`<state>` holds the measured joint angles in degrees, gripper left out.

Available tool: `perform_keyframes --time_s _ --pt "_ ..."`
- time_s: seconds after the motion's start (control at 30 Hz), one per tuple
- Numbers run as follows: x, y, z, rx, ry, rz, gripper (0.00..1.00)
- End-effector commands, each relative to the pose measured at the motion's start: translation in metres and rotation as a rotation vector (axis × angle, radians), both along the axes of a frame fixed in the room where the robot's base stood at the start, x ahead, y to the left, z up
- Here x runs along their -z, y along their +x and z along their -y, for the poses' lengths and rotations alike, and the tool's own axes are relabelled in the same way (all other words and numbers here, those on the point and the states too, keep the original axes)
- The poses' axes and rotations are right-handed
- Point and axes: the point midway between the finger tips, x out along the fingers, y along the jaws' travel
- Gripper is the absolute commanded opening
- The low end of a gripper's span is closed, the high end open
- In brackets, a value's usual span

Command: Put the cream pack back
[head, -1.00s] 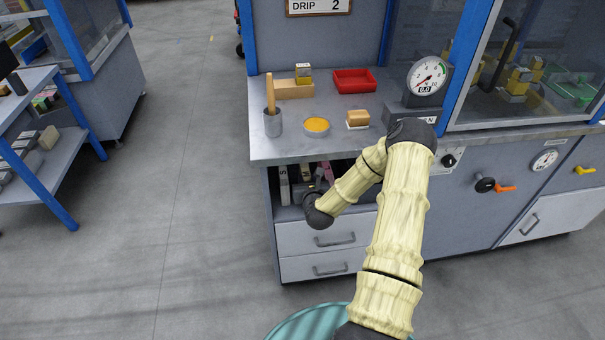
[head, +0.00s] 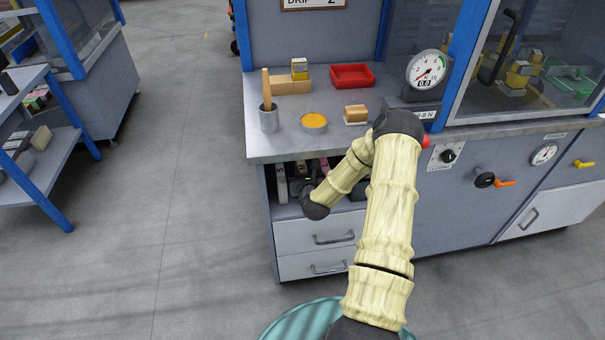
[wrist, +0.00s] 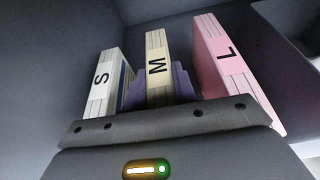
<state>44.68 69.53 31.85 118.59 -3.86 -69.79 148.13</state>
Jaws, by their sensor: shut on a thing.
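The cream pack (wrist: 156,50), marked M, stands upright in the middle of the wrist view. My gripper (wrist: 159,82) is shut on it, with a purple finger on each side. The pack stands in a row between a white pack (wrist: 104,80) marked S on the left and a pink pack (wrist: 228,62) marked L on the right, with gaps on both sides. Its lower end is hidden behind my gripper's body. In the head view my gripper is inside the open shelf under the bench top, mostly hidden; the white pack (head: 282,184) shows at the shelf's left.
The grey bench top (head: 275,148) overhangs the shelf, with drawers (head: 318,240) below. Open floor lies left of the bench.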

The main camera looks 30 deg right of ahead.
Motion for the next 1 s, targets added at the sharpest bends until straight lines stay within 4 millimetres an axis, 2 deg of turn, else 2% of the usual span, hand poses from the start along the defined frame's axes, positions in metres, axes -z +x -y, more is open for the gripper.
perform_keyframes --time_s 0.17,0.2,0.27,0.3,0.67,0.87,1.0 --pt "0.003 0.0 0.002 0.003 -0.001 0.002 0.0" --pt "0.002 0.0 0.002 0.003 0.0 0.0 0.35" --pt "0.002 0.0 0.002 0.003 0.0 0.0 0.47" --pt "0.002 0.0 0.001 0.002 0.0 0.0 0.49" --pt "-0.002 0.0 -0.002 -0.003 -0.001 0.001 0.49" --pt "-0.007 -0.02 -0.007 -0.002 0.0 -0.002 0.49" --pt "-0.015 -0.042 -0.013 -0.002 0.002 -0.002 0.49"
